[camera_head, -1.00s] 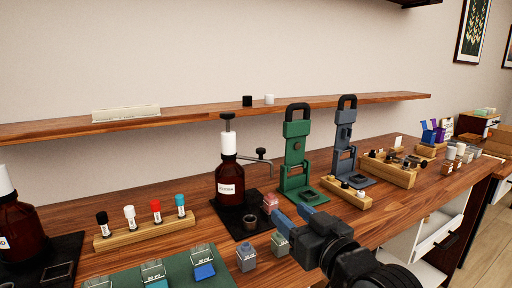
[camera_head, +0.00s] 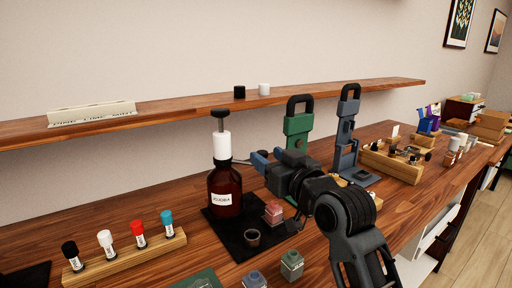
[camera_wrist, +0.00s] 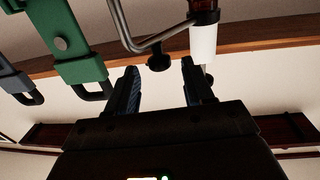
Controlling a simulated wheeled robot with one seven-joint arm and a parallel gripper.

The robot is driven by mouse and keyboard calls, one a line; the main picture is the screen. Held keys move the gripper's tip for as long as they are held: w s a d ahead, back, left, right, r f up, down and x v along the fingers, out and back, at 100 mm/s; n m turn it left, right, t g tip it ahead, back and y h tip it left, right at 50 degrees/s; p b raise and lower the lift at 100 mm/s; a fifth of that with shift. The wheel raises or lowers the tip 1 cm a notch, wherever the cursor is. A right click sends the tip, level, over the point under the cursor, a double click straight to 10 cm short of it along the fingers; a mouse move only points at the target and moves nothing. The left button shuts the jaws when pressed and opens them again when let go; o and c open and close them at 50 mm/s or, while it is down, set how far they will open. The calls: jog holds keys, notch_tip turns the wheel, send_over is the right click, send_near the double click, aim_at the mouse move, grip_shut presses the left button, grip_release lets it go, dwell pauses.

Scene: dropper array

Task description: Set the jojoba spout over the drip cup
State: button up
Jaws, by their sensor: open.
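The brown jojoba bottle (camera_head: 226,190) stands on a black mat with a white collar and dark pump top. Its grey spout is mostly hidden behind my gripper in the head view. In the wrist view the bent spout tube (camera_wrist: 150,42) runs out from beside the white collar (camera_wrist: 203,43), with a dark knob (camera_wrist: 158,61) on it. My gripper (camera_head: 268,159) is open, right of the bottle collar. In the wrist view my gripper (camera_wrist: 160,75) has the knob between its fingertips, apart from both. The small drip cup (camera_head: 252,237) sits on the mat in front of the bottle.
A pink-topped jar (camera_head: 273,212) stands right of the cup. A green press (camera_head: 298,125) and a grey press (camera_head: 346,140) stand behind and right of my gripper. A wooden rack (camera_head: 130,255) with several vials lies left. A shelf (camera_head: 180,116) runs behind.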

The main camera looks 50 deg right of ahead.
jog(key=shift+p+x, duration=0.35)
jog(key=shift+x, duration=2.35)
jog(key=shift+c, duration=0.3)
grip_shut()
